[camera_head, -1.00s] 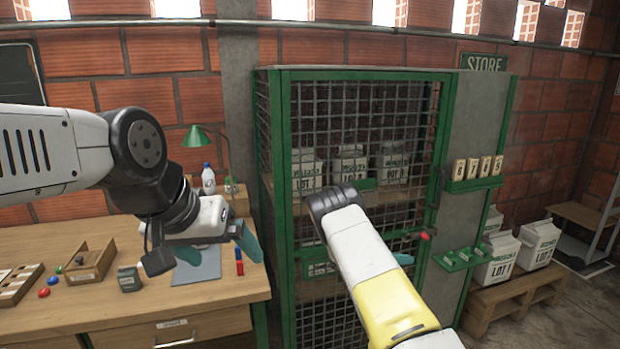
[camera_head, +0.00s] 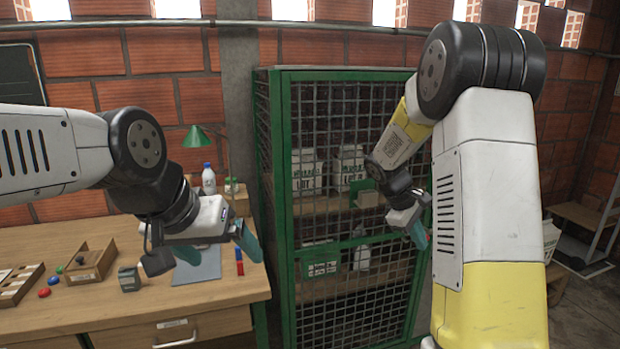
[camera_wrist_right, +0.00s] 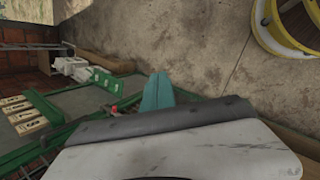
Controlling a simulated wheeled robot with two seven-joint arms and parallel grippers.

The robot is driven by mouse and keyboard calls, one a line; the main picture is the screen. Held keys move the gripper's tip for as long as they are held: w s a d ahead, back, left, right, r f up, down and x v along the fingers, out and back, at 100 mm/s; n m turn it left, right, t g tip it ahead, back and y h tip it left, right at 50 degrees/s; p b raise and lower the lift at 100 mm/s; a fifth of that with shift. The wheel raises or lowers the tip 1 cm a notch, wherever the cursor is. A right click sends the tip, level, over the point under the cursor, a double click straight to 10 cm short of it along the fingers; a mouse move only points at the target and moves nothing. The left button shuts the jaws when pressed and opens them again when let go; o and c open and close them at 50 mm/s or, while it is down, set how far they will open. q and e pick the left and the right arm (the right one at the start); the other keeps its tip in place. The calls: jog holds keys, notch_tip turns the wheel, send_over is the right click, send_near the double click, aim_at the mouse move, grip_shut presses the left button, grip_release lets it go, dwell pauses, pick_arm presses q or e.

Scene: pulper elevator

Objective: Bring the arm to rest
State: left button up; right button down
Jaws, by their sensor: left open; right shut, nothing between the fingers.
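My left gripper (camera_head: 248,240), with teal fingers, is open and empty above the wooden bench at the left. My right arm (camera_head: 492,180), white, yellow and black, stands bent in the right half of the head view. Its right gripper (camera_head: 418,234) hangs with teal fingers pointing down, in front of the right part of the green mesh cage. The right fingers are together and empty; they also show in the right wrist view (camera_wrist_right: 158,92).
The green cage (camera_head: 283,200) is closed by mesh and holds bags (camera_head: 306,172) on shelves. The bench (camera_head: 210,290) carries a lamp (camera_head: 196,137), a bottle (camera_head: 208,179) and a divided wooden box (camera_head: 90,262). A small cart (camera_head: 588,222) stands at the far right.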

jog(key=s+a+r+m+t+y, duration=0.1)
jog(key=s+a+r, duration=0.3)
jog(key=s, duration=0.4)
jog(key=s+a+r+m+t+y, duration=0.2)
jog(key=s+a+r+m+y, duration=0.2)
jog(key=s, duration=0.4)
jog(key=s+a+r+m+t+y, duration=0.2)
jog(key=s+a+r, duration=0.3)
jog(key=s, duration=0.3)
jog(key=shift+s+a+r+m+y, duration=0.2)
jog(key=shift+a+m+y, duration=0.3)
jog(key=shift+a, duration=0.1)
